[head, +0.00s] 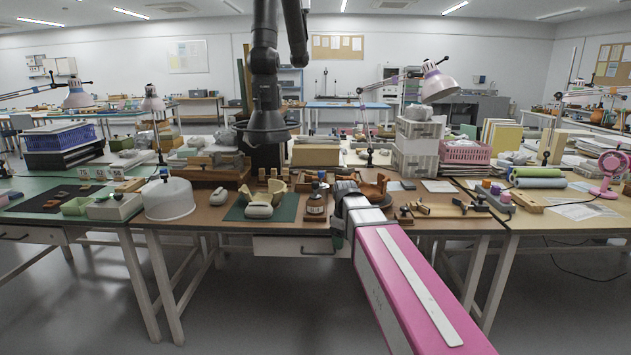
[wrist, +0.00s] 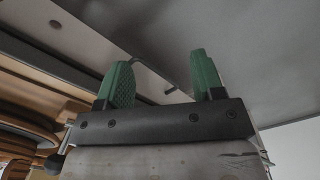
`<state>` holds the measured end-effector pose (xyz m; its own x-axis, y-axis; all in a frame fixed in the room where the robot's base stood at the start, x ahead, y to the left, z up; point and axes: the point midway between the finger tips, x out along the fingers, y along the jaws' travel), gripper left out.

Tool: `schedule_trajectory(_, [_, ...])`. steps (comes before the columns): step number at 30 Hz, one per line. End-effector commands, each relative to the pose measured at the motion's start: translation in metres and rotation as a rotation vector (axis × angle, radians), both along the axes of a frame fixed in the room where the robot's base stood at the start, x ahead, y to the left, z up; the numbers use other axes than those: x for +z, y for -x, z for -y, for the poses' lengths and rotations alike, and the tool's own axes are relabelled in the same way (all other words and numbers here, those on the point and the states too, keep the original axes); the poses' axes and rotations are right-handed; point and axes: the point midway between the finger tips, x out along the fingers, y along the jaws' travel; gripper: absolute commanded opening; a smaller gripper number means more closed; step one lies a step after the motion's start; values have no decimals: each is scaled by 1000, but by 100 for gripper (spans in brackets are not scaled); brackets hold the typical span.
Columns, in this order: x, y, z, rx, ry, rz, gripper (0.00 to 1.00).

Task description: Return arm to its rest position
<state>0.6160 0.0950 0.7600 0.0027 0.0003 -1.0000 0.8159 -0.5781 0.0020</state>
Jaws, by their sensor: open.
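My gripper (wrist: 162,78) shows in the wrist view with its two green fingers wide apart and nothing between them. I cannot make out the fingers there. An orange-brown curved pottery piece (head: 375,191) stands just right of the arm's end. Cream-tan curved pieces (head: 278,187) stand on a dark green mat (head: 286,209) to the left, with a pale rounded object (head: 259,210) in front.
A white dome (head: 168,199) stands left of the mat. Wooden clamps (head: 438,209) lie to the right. Floor shows below the tables.

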Motion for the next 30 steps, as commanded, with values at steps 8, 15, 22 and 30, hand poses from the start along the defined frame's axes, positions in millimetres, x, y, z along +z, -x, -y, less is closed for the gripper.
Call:
schedule_trajectory(8, [-91,56,46,-397,0,-4,62])
schedule_trajectory(15, [-152,106,77,-727,-2,-2,62])
schedule_trajectory(22, [-182,136,93,-920,-3,1,62])
schedule_trajectory(30, [-187,139,96,-958,-5,4,62])
